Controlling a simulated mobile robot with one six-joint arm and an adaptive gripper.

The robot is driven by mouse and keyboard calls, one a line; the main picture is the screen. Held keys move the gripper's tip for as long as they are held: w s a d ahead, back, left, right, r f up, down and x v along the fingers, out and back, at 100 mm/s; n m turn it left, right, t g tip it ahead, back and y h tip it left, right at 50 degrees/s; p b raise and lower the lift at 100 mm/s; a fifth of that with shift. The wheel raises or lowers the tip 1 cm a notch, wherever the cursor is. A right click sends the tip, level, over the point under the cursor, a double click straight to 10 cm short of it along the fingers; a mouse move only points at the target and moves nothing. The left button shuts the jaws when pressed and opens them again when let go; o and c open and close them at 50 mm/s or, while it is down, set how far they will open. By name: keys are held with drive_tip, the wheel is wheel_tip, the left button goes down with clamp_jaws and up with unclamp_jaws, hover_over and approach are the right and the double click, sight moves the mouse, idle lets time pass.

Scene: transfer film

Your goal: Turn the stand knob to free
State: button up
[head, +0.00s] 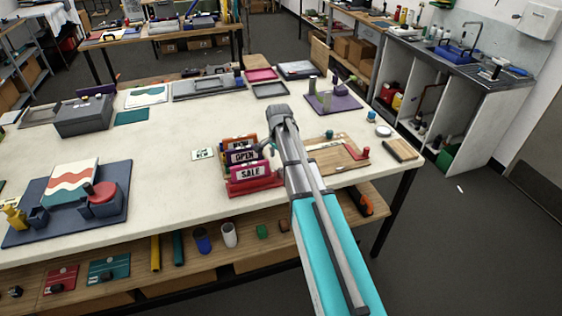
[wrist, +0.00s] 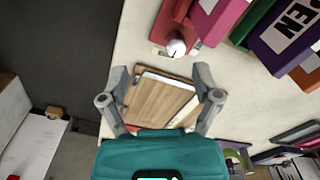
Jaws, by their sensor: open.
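A red sign stand (head: 252,187) stands on the pale table, holding colourful signs reading "OPEN" and "SALE". In the wrist view the red stand (wrist: 178,18) is at the top, seen from above. A round whitish knob (wrist: 176,47) sits at its end, over a small pale plate; I cannot read its setting. My gripper (wrist: 161,72) is open and empty, its two fingers spread, with the knob beyond the fingertips and apart from them. In the head view my arm covers the area right of the stand, and the knob is hidden there.
A wooden board (head: 335,157) lies on the table right of the stand; it also shows between my fingers in the wrist view (wrist: 160,98). A small card (head: 202,154) lies left of the stand. A blue board (head: 115,212) with printing things is farther left.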

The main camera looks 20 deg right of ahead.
sight(281, 170)
drive_tip(key=w+r, duration=0.1)
drive_tip(key=w+d+r+m+p, duration=0.2)
drive_tip(key=shift+w+r, duration=0.3)
drive_tip(key=shift+r, duration=0.05)
drive_tip(key=shift+f, duration=0.15)
wheel_tip(281, 170, down, 14)
drive_tip(key=b, duration=1.3)
drive_tip(key=shift+r, duration=0.25)
idle(0.4)
clamp_jaws()
